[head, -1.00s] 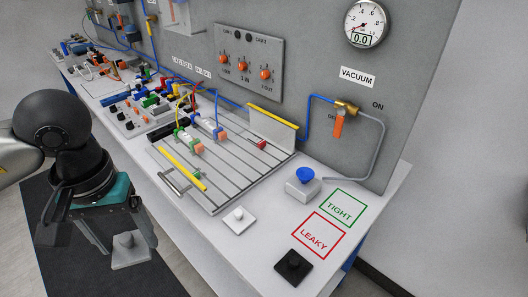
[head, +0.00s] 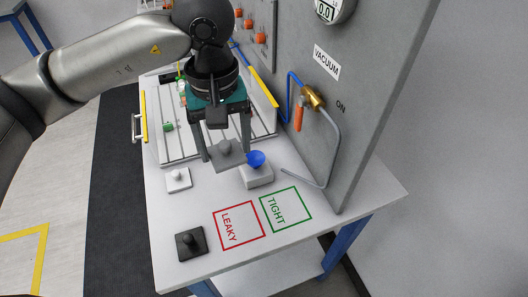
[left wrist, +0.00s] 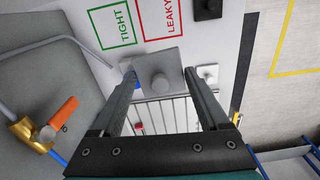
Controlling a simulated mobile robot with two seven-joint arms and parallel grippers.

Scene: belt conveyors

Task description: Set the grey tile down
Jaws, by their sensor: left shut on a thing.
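My left gripper (head: 225,152) is shut on the grey tile (head: 227,160), a flat square plate with a round knob. It holds the tile above the white table, beside the blue suction cup and in front of the slatted tray. In the left wrist view the tile (left wrist: 170,60) sits between the two fingers (left wrist: 160,76). From these views I cannot tell the exact height of the tile. A white tile (head: 178,187) and a black tile (head: 191,255) with knobs lie on the table. My right gripper is not in view.
The blue cup (head: 256,159) stands on a pale block (head: 257,178). Red LEAKY (head: 238,239) and green TIGHT (head: 286,222) outlines on the table are empty. A grey panel (head: 372,80) with a vacuum valve (head: 300,115) and bent pipe rises at the right.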

